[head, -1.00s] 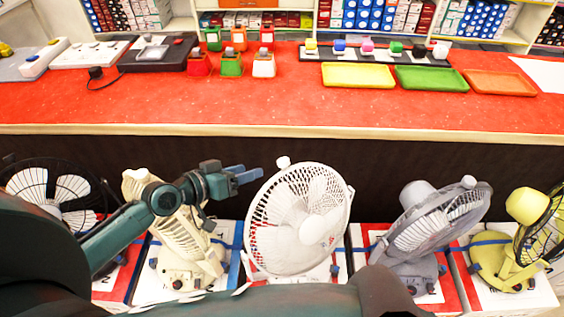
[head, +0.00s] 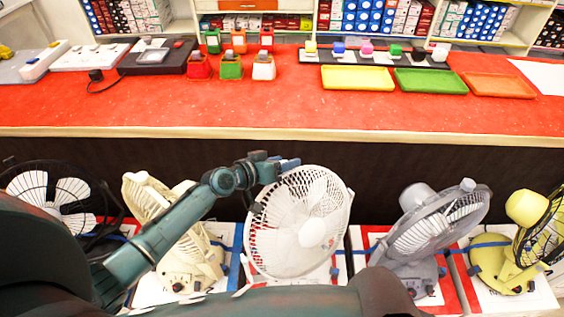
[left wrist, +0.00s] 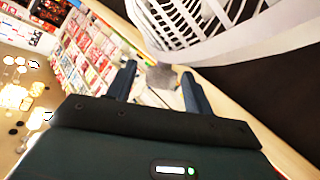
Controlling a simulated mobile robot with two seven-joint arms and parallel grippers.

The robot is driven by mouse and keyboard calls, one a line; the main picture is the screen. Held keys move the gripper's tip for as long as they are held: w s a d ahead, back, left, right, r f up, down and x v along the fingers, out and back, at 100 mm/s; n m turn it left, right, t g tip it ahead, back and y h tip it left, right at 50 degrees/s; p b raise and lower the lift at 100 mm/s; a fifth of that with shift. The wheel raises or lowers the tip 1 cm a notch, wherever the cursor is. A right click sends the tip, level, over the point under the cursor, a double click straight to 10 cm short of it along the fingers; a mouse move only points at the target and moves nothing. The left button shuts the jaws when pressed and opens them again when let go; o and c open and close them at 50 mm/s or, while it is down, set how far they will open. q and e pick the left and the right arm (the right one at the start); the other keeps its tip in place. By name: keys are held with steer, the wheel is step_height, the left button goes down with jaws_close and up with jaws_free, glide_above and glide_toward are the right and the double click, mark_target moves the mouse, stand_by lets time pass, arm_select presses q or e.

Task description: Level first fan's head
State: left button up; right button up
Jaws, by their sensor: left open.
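Several fans stand in a row below the counter. The white fan (head: 312,232) in the middle has its round head tilted back, its face turned up. My left gripper (head: 283,164) is at the upper left rim of this head, partly hidden behind it. In the left wrist view its fingers (left wrist: 156,75) are apart, with a small greyish knob (left wrist: 162,76) between them; I cannot tell whether they touch it. The white guard (left wrist: 195,22) fills the top there. The cream fan (head: 170,225), left, is partly hidden by my left arm. My right gripper is out of view.
A black fan (head: 60,190) stands far left; a grey fan (head: 430,225) and a yellow fan (head: 525,225) stand right. The red counter (head: 300,112) behind holds coloured trays and small blocks. The dark counter front (head: 375,190) is clear between the white and grey fans.

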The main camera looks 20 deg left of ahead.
arm_select(q)
jaws_close()
stand_by(0.4)
